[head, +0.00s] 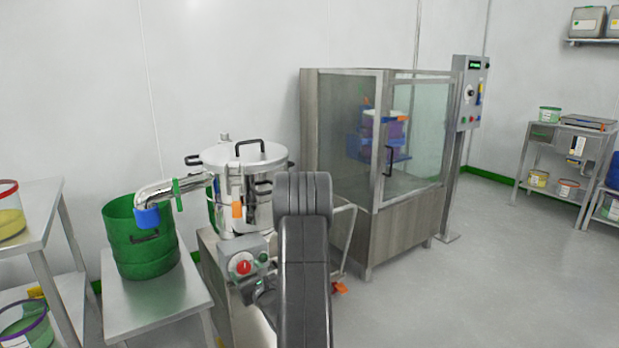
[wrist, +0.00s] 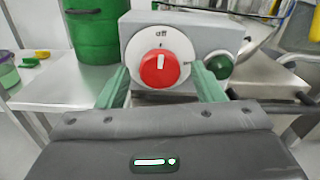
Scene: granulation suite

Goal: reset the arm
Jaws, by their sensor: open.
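My arm rises in the middle of the head view and bends down toward a grey control box (head: 240,258). My gripper (wrist: 160,85) shows in the wrist view with its two green fingers apart. It is open, and the red knob (wrist: 160,68) of the control box lies between and just beyond the fingertips. I cannot tell if a finger touches the knob. The knob's white mark points up toward the word "off". A green button (wrist: 220,66) sits to the right of the knob, close to the right finger. In the head view the gripper is mostly hidden behind my arm.
A steel vessel (head: 243,185) with a pipe stands behind the box. A green drum (head: 140,240) stands on a steel table (head: 165,305) at left. A glazed cabinet (head: 340,150) stands right of my arm. The floor (head: 480,270) at right is clear.

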